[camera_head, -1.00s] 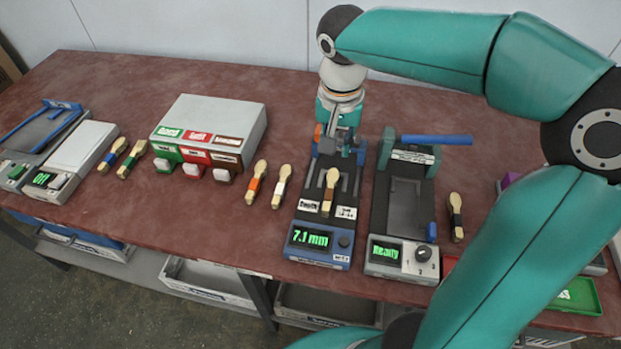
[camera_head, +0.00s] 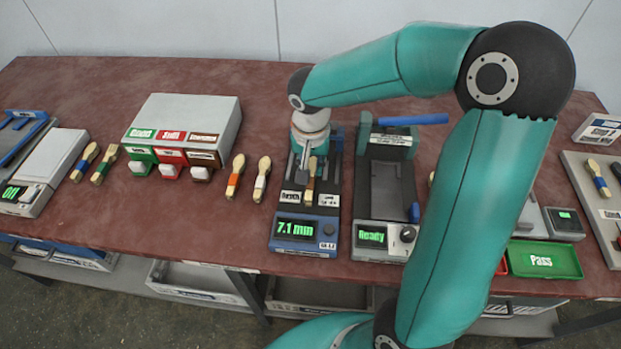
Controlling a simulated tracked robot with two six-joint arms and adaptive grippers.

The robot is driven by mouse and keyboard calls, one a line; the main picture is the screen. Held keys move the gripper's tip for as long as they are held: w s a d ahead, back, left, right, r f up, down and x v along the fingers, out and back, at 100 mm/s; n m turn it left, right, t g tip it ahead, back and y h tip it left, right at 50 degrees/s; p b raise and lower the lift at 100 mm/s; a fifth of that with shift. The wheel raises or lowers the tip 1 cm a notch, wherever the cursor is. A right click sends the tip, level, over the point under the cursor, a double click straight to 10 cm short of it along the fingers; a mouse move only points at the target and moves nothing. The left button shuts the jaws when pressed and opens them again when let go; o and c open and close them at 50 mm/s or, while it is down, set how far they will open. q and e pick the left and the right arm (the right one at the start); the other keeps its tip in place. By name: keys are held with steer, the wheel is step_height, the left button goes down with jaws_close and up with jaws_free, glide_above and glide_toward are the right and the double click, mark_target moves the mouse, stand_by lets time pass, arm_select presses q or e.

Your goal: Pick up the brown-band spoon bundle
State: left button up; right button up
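A wooden spoon bundle (camera_head: 310,180) with a dark, brownish band lies lengthwise on the blue gauge (camera_head: 285,214), whose display reads 7.1 mm. My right gripper (camera_head: 308,160) points down over the back part of this gauge, close to the bundle's far end. The fingers are small and partly covered by the wrist, so I cannot tell how far apart they are or whether they touch the bundle. My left gripper is not in view.
Orange-band (camera_head: 235,178) and white-band (camera_head: 262,180) bundles lie left of the gauge, near a button box (camera_head: 190,112). A grey press (camera_head: 384,190) reading Ready stands right. My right arm crosses the right side, above a green Pass tray (camera_head: 545,261).

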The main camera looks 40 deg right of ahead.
mark_target(311, 181)
step_height(311, 181, down, 4)
steer(key=shift+f, duration=0.25)
jaws_close()
steer(key=shift+r, duration=0.15)
